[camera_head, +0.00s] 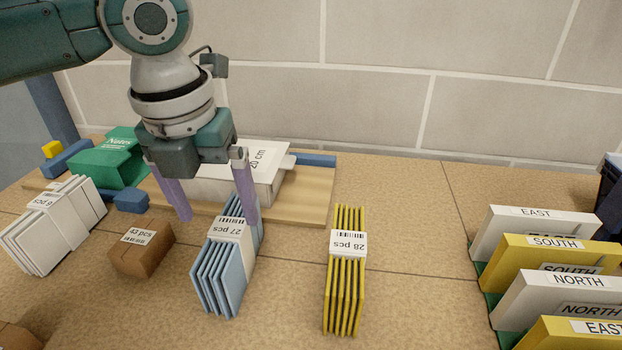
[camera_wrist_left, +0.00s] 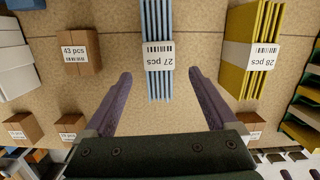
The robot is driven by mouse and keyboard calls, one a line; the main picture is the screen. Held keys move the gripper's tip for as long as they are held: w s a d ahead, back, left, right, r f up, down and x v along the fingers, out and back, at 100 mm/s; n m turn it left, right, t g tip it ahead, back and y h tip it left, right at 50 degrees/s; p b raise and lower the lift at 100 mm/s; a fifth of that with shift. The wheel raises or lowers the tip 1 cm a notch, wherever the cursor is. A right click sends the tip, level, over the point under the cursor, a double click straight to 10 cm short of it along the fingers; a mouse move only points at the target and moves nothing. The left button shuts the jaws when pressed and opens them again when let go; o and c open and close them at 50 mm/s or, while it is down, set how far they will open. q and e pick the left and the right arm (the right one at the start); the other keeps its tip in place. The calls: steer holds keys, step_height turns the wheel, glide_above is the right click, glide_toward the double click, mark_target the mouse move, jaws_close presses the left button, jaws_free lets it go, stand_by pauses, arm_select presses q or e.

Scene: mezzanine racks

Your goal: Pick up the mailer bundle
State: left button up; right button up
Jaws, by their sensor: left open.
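A bundle of upright light-blue mailers (camera_head: 212,276) with a white band marked "27 pcs" stands on the tan table, and it also shows in the wrist view (camera_wrist_left: 158,20). My left gripper (camera_head: 218,217) is open and empty, pointing down over the far part of the blue bundle. In the wrist view its purple fingertips (camera_wrist_left: 160,76) appear on either side of the blue bundle, with gaps. A similar yellow bundle (camera_head: 345,290) marked "28 pcs" stands to the right. A white bundle (camera_head: 45,240) stands at the left. My right gripper is out of view.
A brown box (camera_head: 142,255) marked "43 pcs" sits left of the blue bundle. Behind are a green box (camera_head: 105,165), a white box (camera_head: 270,185) and a wooden board (camera_head: 312,205). White and yellow dividers (camera_head: 545,255) labelled with directions stand at the right.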

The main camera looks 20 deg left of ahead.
mark_target(223, 231)
arm_select(q)
steer(key=shift+w+a+f, duration=0.2)
steer(key=shift+a+f, duration=0.05)
steer(key=shift+a, duration=0.1)
steer(key=f, duration=0.2)
steer(key=f+b, duration=0.1)
steer(key=f, duration=0.1)
steer(key=shift+w, duration=0.3)
steer(key=f, duration=0.2)
steer(key=w+f+b, duration=0.1)
steer(key=f, duration=0.2)
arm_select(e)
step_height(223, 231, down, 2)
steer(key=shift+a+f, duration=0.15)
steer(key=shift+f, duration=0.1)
arm_select(q)
steer(key=shift+c, duration=0.3)
jaws_close()
steer(key=shift+r, duration=0.1)
